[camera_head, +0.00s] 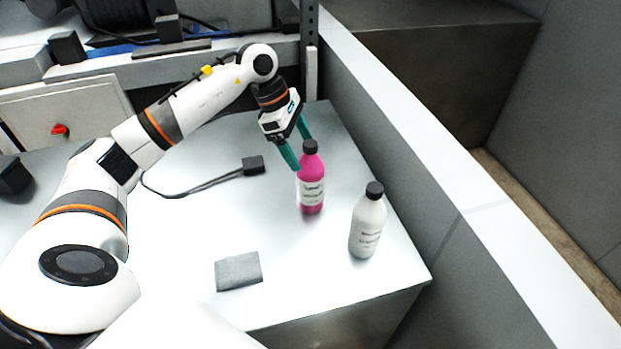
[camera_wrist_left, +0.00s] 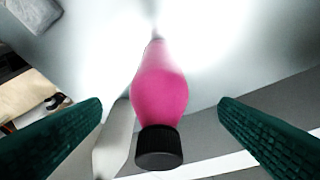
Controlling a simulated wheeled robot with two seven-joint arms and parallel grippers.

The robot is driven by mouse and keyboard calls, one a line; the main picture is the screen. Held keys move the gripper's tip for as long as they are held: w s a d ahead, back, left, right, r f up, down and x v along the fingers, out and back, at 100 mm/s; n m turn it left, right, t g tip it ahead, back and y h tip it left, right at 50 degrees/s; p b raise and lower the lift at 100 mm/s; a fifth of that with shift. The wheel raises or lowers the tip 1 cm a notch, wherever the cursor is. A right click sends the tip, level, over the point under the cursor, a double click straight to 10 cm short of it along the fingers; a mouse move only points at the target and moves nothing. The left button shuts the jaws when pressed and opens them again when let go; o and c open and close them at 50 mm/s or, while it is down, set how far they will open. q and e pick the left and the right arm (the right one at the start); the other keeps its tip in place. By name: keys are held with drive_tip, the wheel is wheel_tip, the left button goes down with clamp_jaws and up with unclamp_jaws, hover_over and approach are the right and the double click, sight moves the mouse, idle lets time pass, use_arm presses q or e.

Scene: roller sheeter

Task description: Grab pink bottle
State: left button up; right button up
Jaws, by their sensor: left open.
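The pink bottle (camera_head: 311,182) with a black cap and white label stands upright on the grey tabletop, right of centre. My left gripper (camera_head: 301,152) is open, its green fingers by the bottle's upper part and cap. In the left wrist view the pink bottle (camera_wrist_left: 160,95) lies between the two spread fingers, with clear gaps on both sides. Neither finger visibly touches it there. My right gripper is in neither view.
A white bottle (camera_head: 367,224) with a black cap stands to the right and nearer. A grey cloth-like square (camera_head: 239,271) lies at the front. A black block with a cable (camera_head: 253,166) lies left of the pink bottle. A white-topped wall (camera_head: 420,160) runs along the right.

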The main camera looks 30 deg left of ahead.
sight(308, 160)
use_arm(q)
drive_tip(key=p+x, duration=0.2)
drive_tip(key=x, duration=0.2)
drive_tip(key=shift+d+f, duration=0.15)
drive_tip(key=shift+d, duration=0.1)
drive_tip(key=shift+w+d+f, duration=0.1)
drive_tip(key=shift+f, duration=0.25)
drive_tip(key=c, duration=1.6)
drive_tip(key=shift+r, duration=0.1)
clamp_jaws()
drive_tip(key=shift+w+r, duration=0.1)
